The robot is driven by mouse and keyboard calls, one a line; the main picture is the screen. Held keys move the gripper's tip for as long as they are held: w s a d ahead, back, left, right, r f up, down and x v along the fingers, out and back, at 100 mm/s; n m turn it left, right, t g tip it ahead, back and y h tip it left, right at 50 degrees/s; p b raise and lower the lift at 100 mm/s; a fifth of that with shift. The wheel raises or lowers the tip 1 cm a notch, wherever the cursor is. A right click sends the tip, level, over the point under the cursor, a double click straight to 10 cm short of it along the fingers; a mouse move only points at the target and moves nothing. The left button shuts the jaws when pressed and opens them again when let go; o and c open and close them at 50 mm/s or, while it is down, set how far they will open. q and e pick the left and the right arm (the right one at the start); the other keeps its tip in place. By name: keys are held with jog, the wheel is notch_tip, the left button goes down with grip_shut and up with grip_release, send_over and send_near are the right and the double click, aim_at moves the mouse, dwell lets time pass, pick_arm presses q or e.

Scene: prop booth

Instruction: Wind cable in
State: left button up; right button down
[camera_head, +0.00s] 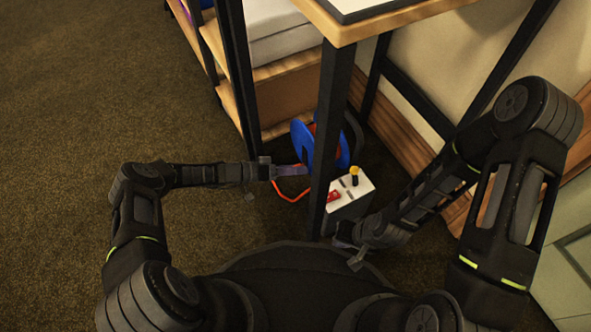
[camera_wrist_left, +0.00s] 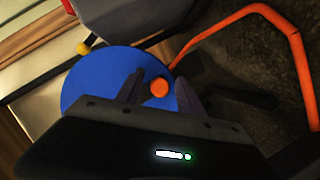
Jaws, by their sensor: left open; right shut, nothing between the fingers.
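A blue cable reel (camera_head: 301,138) stands on the floor under the table, partly hidden by a black table leg. In the left wrist view its blue disc (camera_wrist_left: 95,85) shows with a round orange knob (camera_wrist_left: 159,87). An orange cable (camera_head: 288,196) runs from the reel onto the floor; it also shows in the left wrist view (camera_wrist_left: 240,18). My left gripper (camera_head: 300,171) is open at the reel's face, its fingers either side of the knob in the wrist view; I cannot tell whether they touch it. My right gripper (camera_head: 349,252) is shut and empty, low near my base.
A box with a white top (camera_head: 346,202) and a yellow knob (camera_head: 355,171) stands right of the table leg (camera_head: 327,150). The wooden tabletop (camera_head: 365,23) overhangs the reel. A shelf (camera_head: 285,66) stands behind left. Carpet at left is clear.

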pick_arm(q)
jog(key=shift+c, duration=0.5)
grip_shut()
jog(key=shift+r, duration=0.1)
dwell(0.8)
